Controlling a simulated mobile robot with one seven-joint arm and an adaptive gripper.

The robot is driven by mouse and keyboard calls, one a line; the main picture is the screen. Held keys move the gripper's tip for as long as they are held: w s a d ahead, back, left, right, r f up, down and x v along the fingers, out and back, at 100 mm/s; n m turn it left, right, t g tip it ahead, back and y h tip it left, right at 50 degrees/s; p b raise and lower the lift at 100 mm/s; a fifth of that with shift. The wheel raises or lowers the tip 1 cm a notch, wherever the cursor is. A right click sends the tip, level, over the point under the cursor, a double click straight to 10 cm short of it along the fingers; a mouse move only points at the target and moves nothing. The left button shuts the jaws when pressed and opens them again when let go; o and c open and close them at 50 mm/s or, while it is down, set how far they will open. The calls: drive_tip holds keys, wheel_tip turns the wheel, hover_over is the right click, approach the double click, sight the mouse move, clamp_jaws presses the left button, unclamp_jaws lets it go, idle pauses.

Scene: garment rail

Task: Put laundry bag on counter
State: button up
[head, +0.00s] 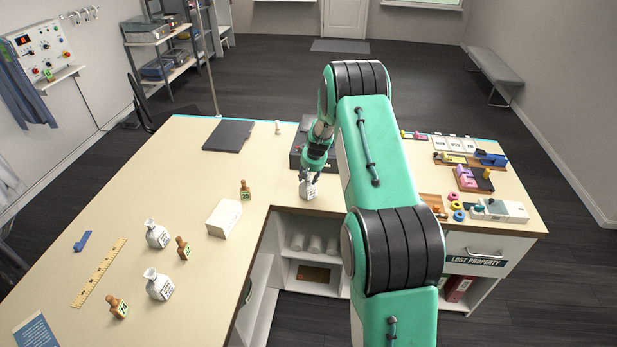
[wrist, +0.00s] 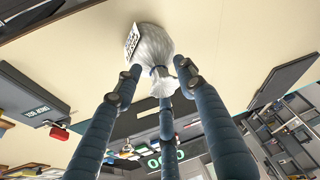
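A white laundry bag (head: 309,190) with a printed tag is near the counter's inner front edge, under my gripper (head: 311,174). In the wrist view the bag (wrist: 157,45) has a gathered neck and a dark tie. My gripper's three fingers (wrist: 160,85) surround the neck; a small gap seems to show on the left, and I cannot tell if they grip it. I cannot tell whether the bag touches the counter. Two similar white bags, one farther (head: 157,235) and one nearer (head: 159,286), stand on the left part of the pale counter (head: 165,165).
Small wooden pieces with green labels (head: 183,248) stand near the bags. A white box (head: 224,218) lies near the inner corner. A dark device (head: 297,152) stands behind my gripper, and a dark flat pad (head: 228,135) lies at the back. Small coloured items (head: 457,205) crowd the right.

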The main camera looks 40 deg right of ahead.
drive_tip(key=shift+r, duration=0.1)
drive_tip(key=b+v, duration=0.1)
drive_tip(key=v, duration=1.1)
drive_tip(key=shift+r, duration=0.1)
idle(0.7)
